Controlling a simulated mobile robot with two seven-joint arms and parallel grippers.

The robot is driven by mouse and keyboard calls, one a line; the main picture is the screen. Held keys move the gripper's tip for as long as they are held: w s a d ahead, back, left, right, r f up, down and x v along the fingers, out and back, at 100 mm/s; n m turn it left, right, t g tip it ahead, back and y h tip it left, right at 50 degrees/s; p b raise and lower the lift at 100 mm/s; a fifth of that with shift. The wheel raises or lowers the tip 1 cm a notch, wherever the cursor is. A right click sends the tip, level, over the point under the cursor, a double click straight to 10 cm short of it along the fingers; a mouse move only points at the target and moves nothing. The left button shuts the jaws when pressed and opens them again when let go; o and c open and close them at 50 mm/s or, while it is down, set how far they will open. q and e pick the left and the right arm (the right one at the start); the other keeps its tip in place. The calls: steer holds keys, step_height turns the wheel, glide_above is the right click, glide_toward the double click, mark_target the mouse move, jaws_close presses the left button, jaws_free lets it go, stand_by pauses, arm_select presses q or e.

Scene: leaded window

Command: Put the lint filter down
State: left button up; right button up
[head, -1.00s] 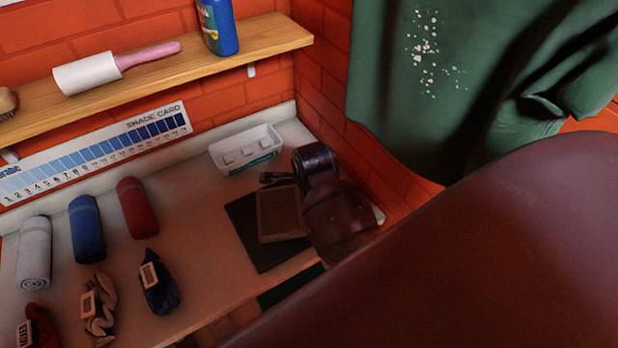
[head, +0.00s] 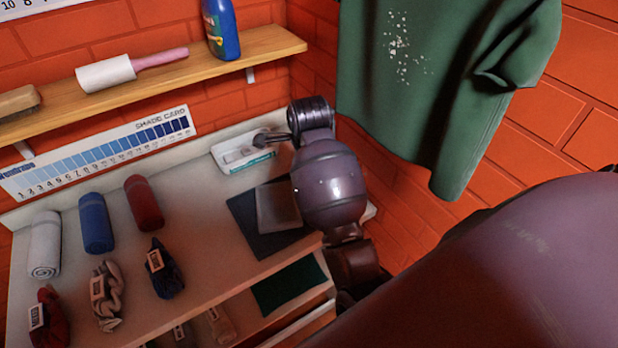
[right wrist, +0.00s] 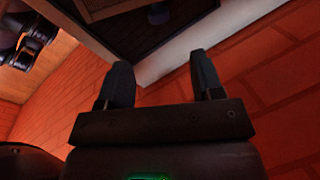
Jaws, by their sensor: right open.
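The lint filter (head: 278,206), a flat grey framed panel, lies on a dark mat (head: 245,222) near the right end of the bench. My arm hides the right side of the mat. In the right wrist view my right gripper (right wrist: 162,84) is open, with nothing between its fingers. I cannot make it out in the head view.
The white tray (head: 226,158) stands at the back of the bench (head: 190,265). Rolled towels (head: 93,222) and tied bundles (head: 163,268) fill its left part. A wooden shelf (head: 185,68) runs above. A green garment (head: 430,90) hangs right. Bare bench lies left of the mat.

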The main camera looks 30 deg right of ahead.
arm_select(q)
steer(key=shift+s+a, duration=0.15)
steer(key=shift+s, duration=0.15)
arm_select(e)
steer(key=shift+s+r, duration=0.1)
steer(key=shift+r, duration=0.5)
